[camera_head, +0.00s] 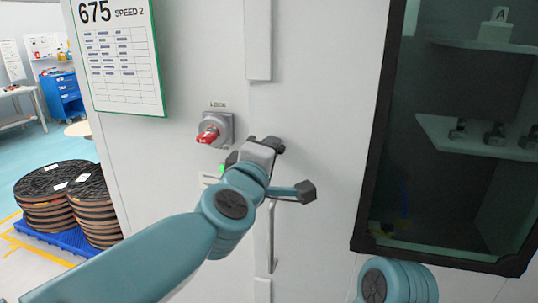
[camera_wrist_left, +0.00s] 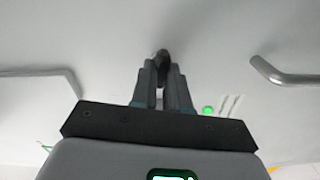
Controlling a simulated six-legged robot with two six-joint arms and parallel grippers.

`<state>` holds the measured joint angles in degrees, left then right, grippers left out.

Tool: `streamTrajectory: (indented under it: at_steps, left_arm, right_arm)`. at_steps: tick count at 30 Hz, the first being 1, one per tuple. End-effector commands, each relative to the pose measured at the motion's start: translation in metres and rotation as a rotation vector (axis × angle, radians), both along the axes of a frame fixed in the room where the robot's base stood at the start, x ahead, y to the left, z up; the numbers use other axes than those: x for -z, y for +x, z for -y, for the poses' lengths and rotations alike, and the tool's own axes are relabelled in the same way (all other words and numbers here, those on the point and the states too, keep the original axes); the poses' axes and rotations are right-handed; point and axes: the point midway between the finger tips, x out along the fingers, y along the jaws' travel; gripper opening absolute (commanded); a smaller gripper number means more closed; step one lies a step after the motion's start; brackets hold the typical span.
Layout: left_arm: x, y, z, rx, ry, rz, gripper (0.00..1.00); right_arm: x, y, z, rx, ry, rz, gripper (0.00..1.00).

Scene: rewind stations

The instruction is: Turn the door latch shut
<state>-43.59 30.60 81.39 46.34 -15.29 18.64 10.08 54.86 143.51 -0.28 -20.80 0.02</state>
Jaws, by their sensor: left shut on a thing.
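My left gripper (camera_head: 277,146) is up against the pale machine front, just right of the red rotary switch. In the left wrist view its two fingers (camera_wrist_left: 161,70) are shut on a small dark piece (camera_wrist_left: 162,55), which looks like the door latch. Most of that piece is hidden between the fingertips, so its angle cannot be told. In the head view my gripper and wrist cover it. My right gripper is not in view.
The red switch (camera_head: 208,134) sits on a grey plate close left of my gripper. A green light (camera_wrist_left: 208,110) glows nearby. A long vertical handle (camera_head: 272,245) is below my wrist. A dark-framed window (camera_head: 372,150) is at right, and stacked reels (camera_head: 55,190) stand at left.

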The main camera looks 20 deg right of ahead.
Motion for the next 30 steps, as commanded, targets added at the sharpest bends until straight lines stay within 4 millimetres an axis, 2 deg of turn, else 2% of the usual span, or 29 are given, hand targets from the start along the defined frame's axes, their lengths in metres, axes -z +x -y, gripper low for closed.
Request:
streamTrajectory:
  at_steps: [12,29,30]
  left_arm:
    - [0.0003,-0.0006,0.0010,0.002,-0.155,-0.104,0.00]
    - [-0.0008,-0.0007,0.0007,0.003,-0.181,-0.119,0.00]
    - [-0.0009,-0.0007,0.0007,0.003,-0.181,-0.119,0.21]
  right_arm:
    - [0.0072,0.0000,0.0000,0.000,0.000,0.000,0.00]
    - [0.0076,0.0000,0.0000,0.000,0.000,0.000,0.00]
    - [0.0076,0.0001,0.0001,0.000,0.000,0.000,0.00]
